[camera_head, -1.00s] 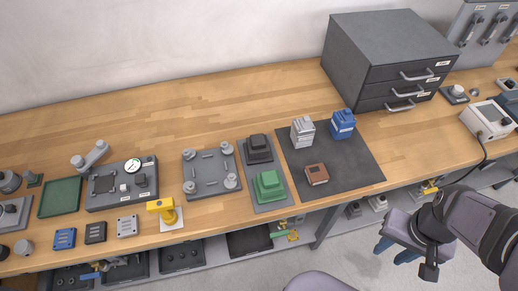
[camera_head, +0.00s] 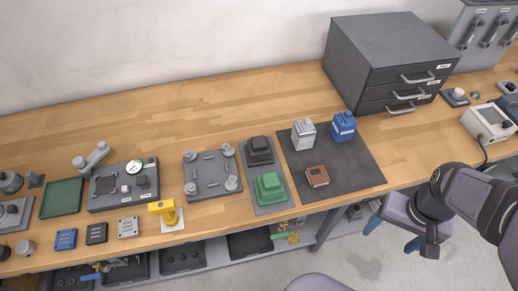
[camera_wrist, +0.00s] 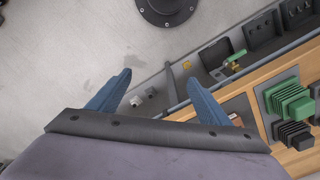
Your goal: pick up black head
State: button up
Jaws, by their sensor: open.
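The black head (camera_head: 259,146) is a dark stepped block on a grey plate at the middle of the bench, behind the green head (camera_head: 268,183). In the wrist view the black head (camera_wrist: 296,134) is at the lower right, beside the green head (camera_wrist: 290,100). My gripper (camera_head: 392,234) is open and empty, off the bench's front edge at the right, well away from the black head. Its blue fingers (camera_wrist: 158,78) are spread over the floor in the wrist view.
A dark mat (camera_head: 345,175) right of the heads holds a silver block (camera_head: 303,134), a blue block (camera_head: 343,126) and a brown block (camera_head: 317,176). A grey plate with posts (camera_head: 211,173) is on the left. A drawer cabinet (camera_head: 365,65) stands behind. The back left bench is clear.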

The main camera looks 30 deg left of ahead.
jog(key=w+a+r+n, duration=0.2)
jog(key=w+a+r, duration=0.1)
jog(key=w+a, duration=0.55)
jog(key=n+p, duration=0.2)
jog(key=n, duration=0.4)
send_over(259, 141)
jog(key=shift+s+a+r, duration=0.1)
jog(key=shift+s, duration=0.15)
jog(key=shift+w+f+p, duration=0.2)
jog(key=shift+f+p, duration=1.8)
jog(key=shift+f, duration=1.65)
jog(key=shift+r, duration=0.1)
jog(key=c, duration=1.6)
